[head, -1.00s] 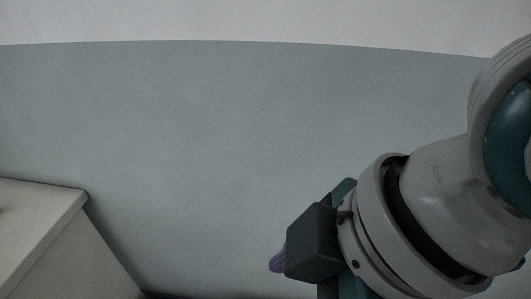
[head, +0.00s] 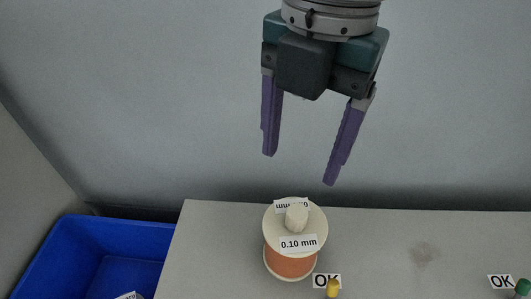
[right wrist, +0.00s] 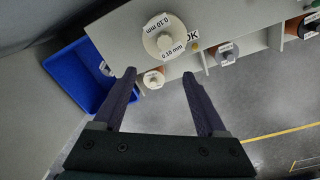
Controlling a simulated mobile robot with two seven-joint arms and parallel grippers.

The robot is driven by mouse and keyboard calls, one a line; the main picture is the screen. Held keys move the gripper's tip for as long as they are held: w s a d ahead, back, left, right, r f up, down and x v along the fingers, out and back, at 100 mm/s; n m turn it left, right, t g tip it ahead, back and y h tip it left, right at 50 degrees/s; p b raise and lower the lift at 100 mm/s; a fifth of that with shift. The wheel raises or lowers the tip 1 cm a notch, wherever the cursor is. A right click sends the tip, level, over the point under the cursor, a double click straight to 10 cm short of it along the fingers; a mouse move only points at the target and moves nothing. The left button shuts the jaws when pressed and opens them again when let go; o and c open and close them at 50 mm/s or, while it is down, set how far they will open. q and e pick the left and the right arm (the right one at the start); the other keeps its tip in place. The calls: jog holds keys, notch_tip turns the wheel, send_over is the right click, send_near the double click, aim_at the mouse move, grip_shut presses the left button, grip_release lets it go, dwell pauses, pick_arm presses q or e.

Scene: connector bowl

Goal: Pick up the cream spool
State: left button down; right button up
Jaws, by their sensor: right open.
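The cream spool (head: 312,217) stands upright on a grey shelf top, with cream flanges, orange windings, a knob on top and a "0.10 mm" label. My right gripper (head: 299,170) is open and empty, its purple fingers pointing down above and apart from the spool. In the right wrist view the cream spool (right wrist: 154,43) shows ahead of the open fingertips of my right gripper (right wrist: 159,73). My left gripper is not in view.
A blue bin (head: 105,240) is left of the shelf top (head: 400,240). A yellow peg (head: 333,288) beside an "OK" label is close to the spool; a green one (head: 522,288) is far right. Another pale spool (right wrist: 153,80) and a dark-topped spool (right wrist: 227,52) show in the wrist view.

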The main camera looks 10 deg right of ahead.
jog(key=b, duration=0.3)
send_near(296, 213)
jog(key=shift+w+d+f+n+h, duration=0.15)
jog(key=shift+w+f+n+h, duration=0.15)
jog(key=shift+w+f, duration=0.05)
notch_tip(296, 213, down, 5)
jog(key=b, duration=0.3)
jog(key=shift+r, duration=0.1)
jog(key=f+b, duration=0.4)
jog(key=f, duration=0.1)
jog(key=shift+s+a, duration=0.25)
jog(key=shift+a, duration=0.05)
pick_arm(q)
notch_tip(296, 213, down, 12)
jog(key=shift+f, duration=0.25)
pick_arm(e)
jog(key=shift+r, duration=0.15)
grip_shut()
jog(key=shift+r, duration=0.1)
